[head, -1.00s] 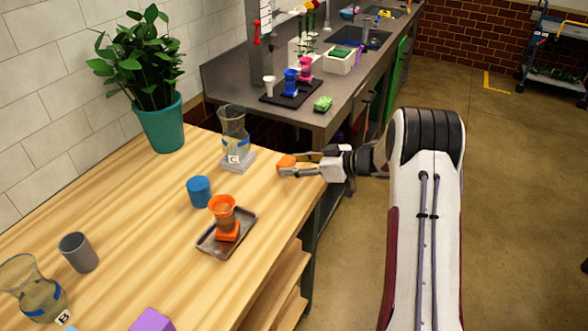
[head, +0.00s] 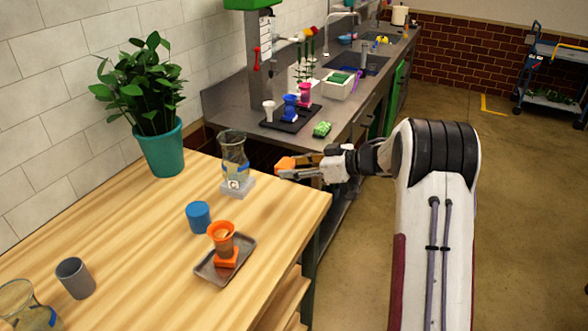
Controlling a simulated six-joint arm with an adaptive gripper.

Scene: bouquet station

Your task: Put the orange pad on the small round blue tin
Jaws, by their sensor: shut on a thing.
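My gripper (head: 290,170) is shut on the orange pad (head: 285,162). It holds the pad above the far right corner of the wooden table, right of the glass flask; the fingers partly hide the pad. The small round blue tin (head: 199,217) stands upright on the table, to the left of and nearer than my gripper. Nothing lies on its top.
A metal tray (head: 210,270) with an orange cup (head: 222,238) is close to the tin. A potted plant (head: 160,148) and grey cup (head: 75,278) stand left.

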